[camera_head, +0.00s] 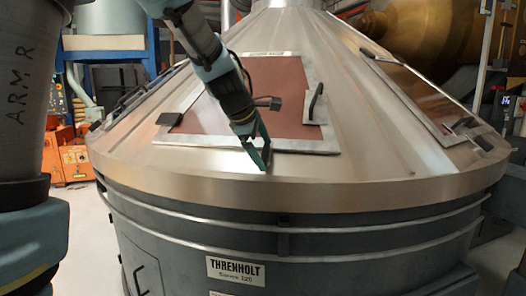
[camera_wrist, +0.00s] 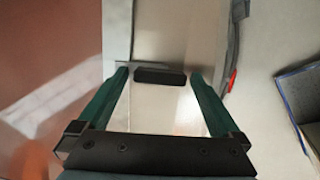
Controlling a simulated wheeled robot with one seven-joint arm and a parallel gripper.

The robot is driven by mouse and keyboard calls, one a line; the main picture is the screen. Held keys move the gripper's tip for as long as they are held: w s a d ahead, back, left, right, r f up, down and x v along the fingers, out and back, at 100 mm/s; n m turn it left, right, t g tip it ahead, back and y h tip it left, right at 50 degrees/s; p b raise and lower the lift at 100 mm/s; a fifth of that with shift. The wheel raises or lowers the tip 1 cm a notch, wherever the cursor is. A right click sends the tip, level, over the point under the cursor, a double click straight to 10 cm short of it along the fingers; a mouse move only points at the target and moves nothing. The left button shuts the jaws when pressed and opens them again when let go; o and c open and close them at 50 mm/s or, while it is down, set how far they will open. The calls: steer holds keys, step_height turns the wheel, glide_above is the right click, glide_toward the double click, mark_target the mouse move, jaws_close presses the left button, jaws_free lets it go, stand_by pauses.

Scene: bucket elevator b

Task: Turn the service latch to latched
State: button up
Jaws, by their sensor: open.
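My gripper (camera_head: 261,156) is open, its dark green fingers pointing down over the lower frame of a reddish hatch panel (camera_head: 285,88) on the metal cone. In the wrist view, a short dark bar (camera_wrist: 160,76) lies crosswise between the spread fingertips of my gripper (camera_wrist: 159,74), on or above a pale metal strip. It may be the service latch, but no label or position mark is readable. I cannot tell whether the fingers touch it. The fingers hide that spot in the head view. A black fitting (camera_head: 169,119) sits at the hatch's left edge.
A black handle (camera_head: 315,101) stands up from the hatch's right side. Another hatch (camera_head: 425,97) with black fittings is at right. The cone's rim (camera_head: 300,195) and a rail (camera_head: 330,230) curve below my gripper. An orange unit (camera_head: 73,160) stands at left.

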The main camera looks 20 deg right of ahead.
steer(key=v, duration=1)
steer(key=shift+r+b, duration=0.25)
steer(key=shift+b, duration=0.1)
steer(key=shift+a, duration=0.15)
steer(key=w+a+f+m+y, duration=0.1)
steer(key=a+f+m+y, duration=0.35)
steer(key=a+f, duration=1)
steer(key=s+a+f+m+g+y, duration=0.1)
steer(key=s+a+f+m, duration=0.2)
steer(key=a, duration=0.4)
steer(key=s+a+f+m+g+y, duration=0.1)
steer(key=s+a+f+m, duration=0.2)
steer(key=s+a+f, duration=0.2)
steer(key=a+f, duration=0.3)
steer(key=shift+s+a+f+m, duration=0.2)
steer(key=shift+s+a+m, duration=0.05)
steer(key=shift+a+m, duration=0.1)
